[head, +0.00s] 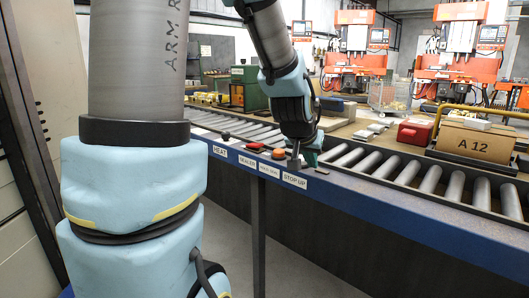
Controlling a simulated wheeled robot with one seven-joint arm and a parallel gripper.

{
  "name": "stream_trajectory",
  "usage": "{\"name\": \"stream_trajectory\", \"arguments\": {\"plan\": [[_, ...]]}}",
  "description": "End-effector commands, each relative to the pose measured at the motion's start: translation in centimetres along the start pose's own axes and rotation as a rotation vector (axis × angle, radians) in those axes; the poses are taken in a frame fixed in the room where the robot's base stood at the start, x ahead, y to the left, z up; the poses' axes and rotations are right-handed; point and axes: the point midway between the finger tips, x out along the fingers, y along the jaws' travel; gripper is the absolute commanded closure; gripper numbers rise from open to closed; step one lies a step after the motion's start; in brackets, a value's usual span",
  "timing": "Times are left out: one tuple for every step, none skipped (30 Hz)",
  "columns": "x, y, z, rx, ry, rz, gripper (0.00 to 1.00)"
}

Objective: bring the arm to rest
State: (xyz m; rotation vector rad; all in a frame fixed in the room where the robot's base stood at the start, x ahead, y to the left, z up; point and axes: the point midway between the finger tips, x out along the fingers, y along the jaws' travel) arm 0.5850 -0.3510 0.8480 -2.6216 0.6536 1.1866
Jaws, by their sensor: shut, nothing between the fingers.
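My arm rises at the left and comes back down from the top middle of the head view. My gripper (301,161) hangs at its end, pointing down, just above the blue front edge of the roller conveyor (395,202). It is close to the "STOP UP" label (294,181); whether it touches anything there I cannot tell. The fingers look small and dark, and they are shut with nothing held.
Red and orange buttons (278,154) sit just left of my gripper on the conveyor edge. A cardboard box marked A 12 (474,143) and a red case (414,133) stand behind the rollers at right. Orange drilling machines (458,48) stand at the back.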

Motion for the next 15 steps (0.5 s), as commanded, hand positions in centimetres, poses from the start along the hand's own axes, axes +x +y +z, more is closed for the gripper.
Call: {"name": "stream_trajectory", "arguments": {"plan": [[-0.4,-2.3,2.3,-0.039,-0.060,-0.032,1.00],[-0.7,-3.6,3.7,-0.063,-0.099,-0.049,1.00],[-1.2,-5.1,5.6,-0.095,-0.150,-0.070,1.00],[-1.6,-6.1,7.0,-0.119,-0.185,-0.085,1.00],[-2.0,-7.0,8.3,-0.143,-0.220,-0.099,1.00],[-2.6,-8.1,10.0,-0.174,-0.264,-0.115,1.00],[-3.1,-8.7,11.3,-0.196,-0.295,-0.127,1.00],[-3.5,-9.4,12.4,-0.218,-0.324,-0.137,1.00],[-4.2,-10.1,14.0,-0.248,-0.363,-0.151,1.00],[-4.7,-10.6,15.1,-0.270,-0.391,-0.160,1.00],[-5.3,-11.0,16.2,-0.292,-0.418,-0.169,1.00],[-6.0,-11.5,17.6,-0.320,-0.454,-0.179,1.00],[-6.5,-11.9,18.6,-0.343,-0.480,-0.187,1.00],[-6.8,-11.8,19.6,-0.358,-0.516,-0.187,1.00],[-6.8,-10.8,20.7,-0.357,-0.584,-0.168,1.00]]}}
